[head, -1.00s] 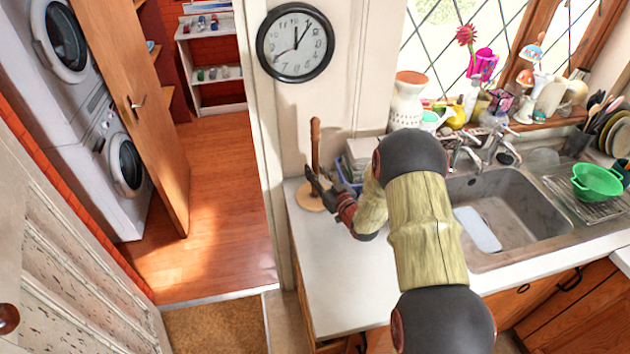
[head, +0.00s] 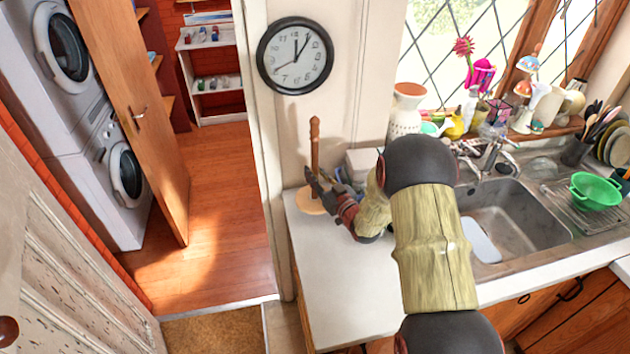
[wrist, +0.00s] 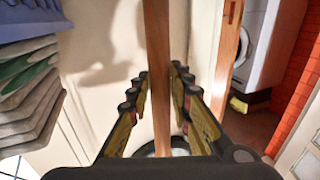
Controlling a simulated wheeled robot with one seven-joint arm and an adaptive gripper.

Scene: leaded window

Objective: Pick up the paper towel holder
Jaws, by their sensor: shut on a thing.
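The paper towel holder (head: 315,146) is a wooden post on a round wooden base (head: 309,203), standing upright on the white counter by the wall, with no roll on it. My gripper (head: 313,178) reaches it from the right and is shut on the post. In the wrist view the post (wrist: 157,60) runs down between the two fingers of my gripper (wrist: 159,100). My gripper hides part of the post and base in the head view. I cannot tell whether the base touches the counter.
A container of grey and blue items (wrist: 28,90) stands close to the right of the holder, partly hidden by my arm. The sink (head: 510,225) lies further right. The white counter (head: 335,275) in front is clear. A clock (head: 295,55) hangs above.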

